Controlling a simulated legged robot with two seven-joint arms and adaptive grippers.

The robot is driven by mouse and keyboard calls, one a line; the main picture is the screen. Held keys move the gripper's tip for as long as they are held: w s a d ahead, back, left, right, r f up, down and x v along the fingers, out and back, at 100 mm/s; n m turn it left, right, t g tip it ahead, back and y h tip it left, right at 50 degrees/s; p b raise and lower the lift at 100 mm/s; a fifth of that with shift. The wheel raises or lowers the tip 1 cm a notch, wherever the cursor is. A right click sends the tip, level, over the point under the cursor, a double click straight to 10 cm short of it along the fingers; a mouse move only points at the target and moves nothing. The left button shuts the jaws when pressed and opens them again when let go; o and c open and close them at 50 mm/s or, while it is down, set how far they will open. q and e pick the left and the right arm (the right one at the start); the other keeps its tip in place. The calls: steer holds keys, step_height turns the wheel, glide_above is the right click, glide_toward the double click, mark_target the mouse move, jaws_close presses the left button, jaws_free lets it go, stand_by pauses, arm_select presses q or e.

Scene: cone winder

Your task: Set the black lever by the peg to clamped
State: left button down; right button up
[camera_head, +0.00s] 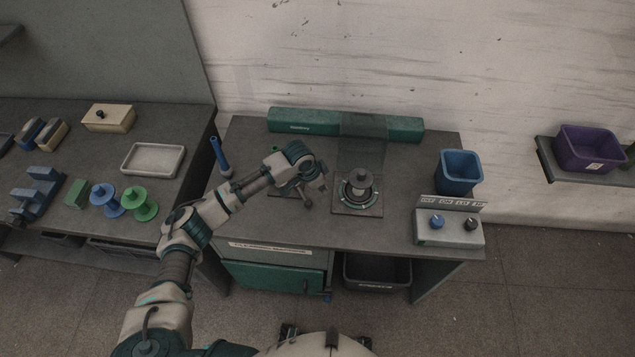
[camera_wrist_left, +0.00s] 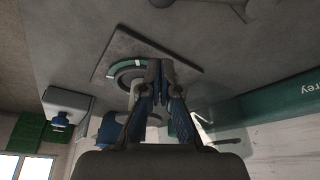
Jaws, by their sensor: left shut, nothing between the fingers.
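The peg (camera_head: 362,183) stands on a square dark plate (camera_head: 358,208) on the middle table, with a teal-and-white ring around its foot. In the left wrist view the plate (camera_wrist_left: 185,64) and part of the ring (camera_wrist_left: 117,71) show behind my fingers. I cannot pick out the black lever clearly; it may be hidden by my gripper or blend with the dark plate. My left gripper (camera_head: 323,180) is just left of the peg, above the table. In the left wrist view its fingertips (camera_wrist_left: 158,66) are together and empty. My right gripper is not in view.
A blue bin (camera_head: 458,172) and a control box (camera_head: 448,228) with two knobs stand right of the peg. A green bar (camera_head: 300,122) runs along the back. Spools and boxes fill the left table.

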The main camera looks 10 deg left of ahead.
mark_target(303, 195)
arm_select(q)
steer(key=x, duration=0.3)
steer(key=shift+f, duration=0.4)
steer(key=shift+s+a, duration=0.7)
steer(key=shift+a, duration=0.35)
steer(key=shift+s+a, duration=0.45)
steer(key=shift+a+f, duration=0.1)
steer(key=shift+f, duration=0.05)
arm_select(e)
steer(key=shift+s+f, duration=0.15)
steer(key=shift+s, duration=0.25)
arm_select(q)
steer(key=shift+p, duration=0.3)
